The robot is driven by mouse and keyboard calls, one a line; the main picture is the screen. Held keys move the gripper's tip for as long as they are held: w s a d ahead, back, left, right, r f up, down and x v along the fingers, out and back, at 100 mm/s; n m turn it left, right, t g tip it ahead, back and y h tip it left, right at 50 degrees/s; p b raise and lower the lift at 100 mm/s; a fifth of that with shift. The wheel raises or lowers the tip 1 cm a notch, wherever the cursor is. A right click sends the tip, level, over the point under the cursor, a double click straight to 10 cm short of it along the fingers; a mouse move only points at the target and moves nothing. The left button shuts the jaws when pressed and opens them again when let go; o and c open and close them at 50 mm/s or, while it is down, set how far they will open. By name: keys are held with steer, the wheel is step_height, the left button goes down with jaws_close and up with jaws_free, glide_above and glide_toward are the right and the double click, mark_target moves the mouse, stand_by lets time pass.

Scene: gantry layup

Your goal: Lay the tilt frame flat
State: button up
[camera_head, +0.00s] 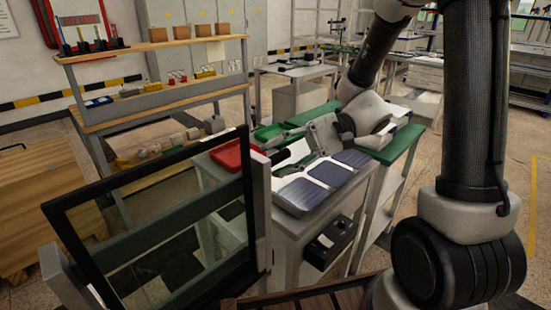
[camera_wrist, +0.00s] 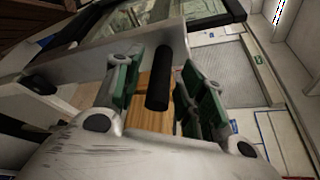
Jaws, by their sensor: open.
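The tilt frame (camera_head: 248,190) is a black-rimmed glass pane, raised and leaning at the left of the head view. Part of a dark-rimmed pane (camera_wrist: 205,22) shows at the top of the wrist view. A short black cylindrical bar (camera_head: 282,157) is near the frame's upper right side; I cannot tell how it is joined. In the wrist view the black bar (camera_wrist: 159,80) lies between the green-padded fingers of my gripper (camera_wrist: 163,92), with gaps on both sides. My gripper (camera_head: 287,150) is open, to the right of the frame.
A grey bench carries dark blue panels (camera_head: 323,173), a red tray (camera_head: 229,155) and a green tray (camera_head: 270,132). A shelf rack (camera_head: 150,47) with small boxes stands behind the frame. Open floor (camera_head: 520,225) lies at the right.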

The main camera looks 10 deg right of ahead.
steer(key=shift+s+a+f, duration=0.15)
steer(key=shift+s+a, duration=0.05)
steer(key=shift+a, duration=0.35)
steer(key=shift+c, duration=0.5)
jaws_close()
